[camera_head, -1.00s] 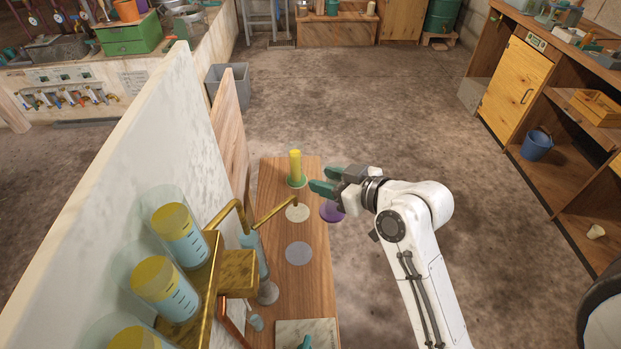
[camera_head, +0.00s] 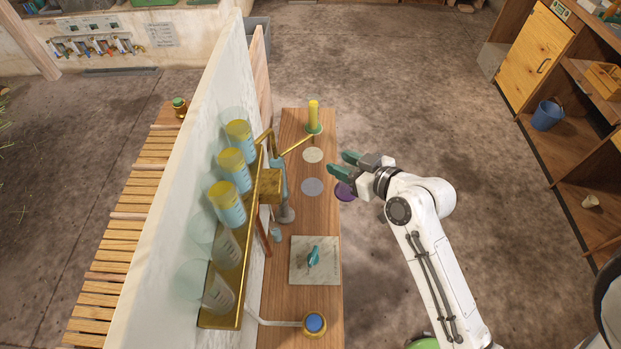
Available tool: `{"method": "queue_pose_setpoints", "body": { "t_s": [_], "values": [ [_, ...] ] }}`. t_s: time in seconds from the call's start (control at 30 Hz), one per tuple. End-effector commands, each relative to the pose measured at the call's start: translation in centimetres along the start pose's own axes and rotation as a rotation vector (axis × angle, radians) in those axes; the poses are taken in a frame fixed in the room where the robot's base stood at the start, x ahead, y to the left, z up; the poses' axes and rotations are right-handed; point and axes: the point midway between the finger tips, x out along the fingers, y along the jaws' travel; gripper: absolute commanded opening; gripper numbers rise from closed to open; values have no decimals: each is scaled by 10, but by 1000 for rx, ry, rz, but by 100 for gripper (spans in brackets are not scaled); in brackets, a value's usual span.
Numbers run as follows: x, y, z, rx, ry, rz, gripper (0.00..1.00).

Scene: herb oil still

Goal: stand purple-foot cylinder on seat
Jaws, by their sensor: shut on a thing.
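My gripper (camera_head: 347,163) is shut at the right edge of the narrow wooden bench. A purple disc-shaped foot (camera_head: 345,191) shows just below the gripper; the cylinder above it is mostly hidden by the fingers. The foot looks held just off the bench's right edge. On the bench are two flat round spots, a cream one (camera_head: 313,155) and a grey one (camera_head: 312,187), both left of the gripper and bare. I cannot tell which is the seat. A yellow cylinder with a green foot (camera_head: 313,118) stands upright at the bench's far end.
A brass spout (camera_head: 297,145) reaches over the bench near the cream spot. A white partition (camera_head: 190,150) with a brass rack (camera_head: 228,312) of cylinders stands to the left. Nearer on the bench are a square plate with a teal handle (camera_head: 313,257) and a blue button (camera_head: 314,323).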

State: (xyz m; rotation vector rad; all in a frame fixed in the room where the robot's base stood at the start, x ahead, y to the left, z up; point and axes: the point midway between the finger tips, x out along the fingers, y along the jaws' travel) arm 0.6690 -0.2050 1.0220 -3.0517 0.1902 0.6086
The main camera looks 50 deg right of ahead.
Motion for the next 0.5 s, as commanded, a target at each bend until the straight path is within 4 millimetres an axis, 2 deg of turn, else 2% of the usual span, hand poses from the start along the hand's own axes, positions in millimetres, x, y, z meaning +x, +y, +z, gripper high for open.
{"method": "queue_pose_setpoints", "body": {
  "t_s": [0.33, 0.5],
  "values": [
    [87, 5, 4, -2, 5, 0, 9],
    [120, 6, 25, -2, 3, 0, 9]
  ]
}}
